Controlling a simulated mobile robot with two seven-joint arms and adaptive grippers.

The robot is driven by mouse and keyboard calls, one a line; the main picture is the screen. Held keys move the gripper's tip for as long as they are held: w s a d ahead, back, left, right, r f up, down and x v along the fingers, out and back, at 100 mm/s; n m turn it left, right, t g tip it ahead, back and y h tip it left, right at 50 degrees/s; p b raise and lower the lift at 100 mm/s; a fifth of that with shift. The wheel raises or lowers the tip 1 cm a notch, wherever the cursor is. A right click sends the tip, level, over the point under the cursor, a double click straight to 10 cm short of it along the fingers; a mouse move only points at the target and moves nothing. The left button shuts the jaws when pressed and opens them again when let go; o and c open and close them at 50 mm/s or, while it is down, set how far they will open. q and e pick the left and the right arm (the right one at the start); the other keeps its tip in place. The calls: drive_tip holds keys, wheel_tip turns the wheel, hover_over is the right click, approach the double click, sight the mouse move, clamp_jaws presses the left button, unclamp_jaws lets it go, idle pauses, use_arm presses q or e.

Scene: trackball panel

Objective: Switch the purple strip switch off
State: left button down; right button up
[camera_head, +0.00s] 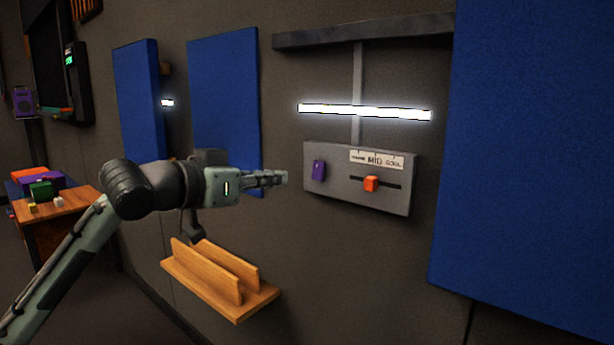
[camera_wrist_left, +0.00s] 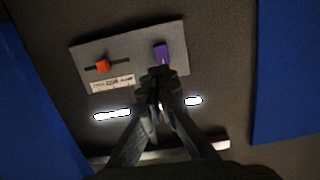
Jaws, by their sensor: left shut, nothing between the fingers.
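The purple strip switch (camera_head: 318,170) sits on the left part of a grey wall panel (camera_head: 340,194). An orange slider (camera_head: 371,184) sits in a dark slot to its right, under a label strip reading MID and COOL. The white strip light (camera_head: 365,112) above the panel is lit. My left gripper (camera_head: 282,178) is shut and empty, a little left of the panel and pointing toward it. In the left wrist view its fingertips (camera_wrist_left: 162,72) appear just below the purple switch (camera_wrist_left: 161,53); I cannot tell whether they touch. My right gripper is not in view.
A wooden wall shelf (camera_head: 220,280) with two upright slats is below my left arm. Blue wall panels (camera_head: 222,105) hang to the left, and a large one (camera_head: 530,150) is at the right. A wooden table (camera_head: 70,212) with coloured blocks stands far left.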

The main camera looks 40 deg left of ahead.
sight(317, 176)
use_arm(q)
drive_tip(key=w, duration=0.4)
drive_tip(key=w+f, duration=0.1)
drive_tip(key=w, duration=0.1)
drive_tip(key=shift+w+d+p, duration=0.2)
drive_tip(key=shift+w+p, duration=0.1)
drive_tip(key=shift+w, duration=0.05)
drive_tip(key=shift+w+d+f, duration=0.1)
drive_tip(key=shift+w+f, duration=0.1)
drive_tip(key=shift+w, duration=0.7)
drive_tip(key=shift+w+f, duration=0.1)
drive_tip(key=shift+w, duration=0.25)
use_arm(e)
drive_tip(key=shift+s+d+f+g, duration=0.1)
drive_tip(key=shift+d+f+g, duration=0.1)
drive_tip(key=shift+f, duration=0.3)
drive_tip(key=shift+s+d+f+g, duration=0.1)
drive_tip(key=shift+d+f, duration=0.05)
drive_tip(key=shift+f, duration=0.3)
use_arm(q)
drive_tip(key=shift+f, duration=0.15)
